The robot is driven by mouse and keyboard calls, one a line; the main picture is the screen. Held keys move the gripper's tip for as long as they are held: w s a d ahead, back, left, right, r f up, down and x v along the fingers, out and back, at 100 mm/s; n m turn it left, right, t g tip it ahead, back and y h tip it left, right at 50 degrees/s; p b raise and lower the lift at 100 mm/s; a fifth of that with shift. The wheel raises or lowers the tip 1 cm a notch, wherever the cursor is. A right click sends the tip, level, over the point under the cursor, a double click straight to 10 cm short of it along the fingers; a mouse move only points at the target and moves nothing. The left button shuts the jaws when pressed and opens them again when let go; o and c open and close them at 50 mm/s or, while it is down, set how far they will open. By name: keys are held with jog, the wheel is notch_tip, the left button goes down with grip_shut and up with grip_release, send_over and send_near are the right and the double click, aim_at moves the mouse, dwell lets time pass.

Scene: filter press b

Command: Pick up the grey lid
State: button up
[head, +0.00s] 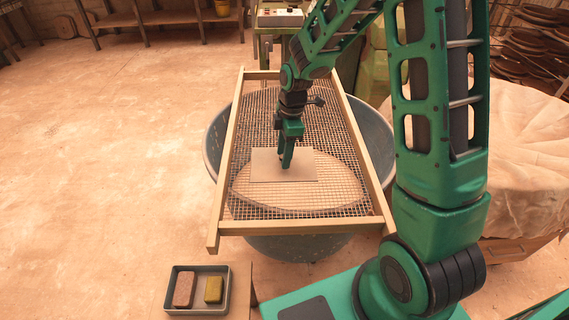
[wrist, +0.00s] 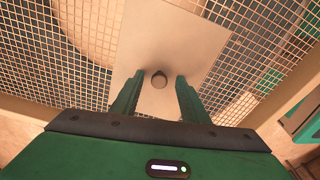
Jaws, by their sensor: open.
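The grey lid is a flat, pale rectangular plate (head: 300,170) lying on a wire mesh screen (head: 300,210). I cannot tell whether the fingertips reach down to knob height.
The screen's wooden frame (head: 354,145) rests across a large round grey tub (head: 300,247). A small tray (head: 223,309) at the lower left holds a brown block (head: 184,289) and a yellow-green block (head: 214,290). A cloth-covered mound (head: 530,170) stands right. The floor on the left is clear.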

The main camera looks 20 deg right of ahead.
jog(key=shift+c, duration=0.6)
grip_shut()
jog(key=shift+r, duration=0.1)
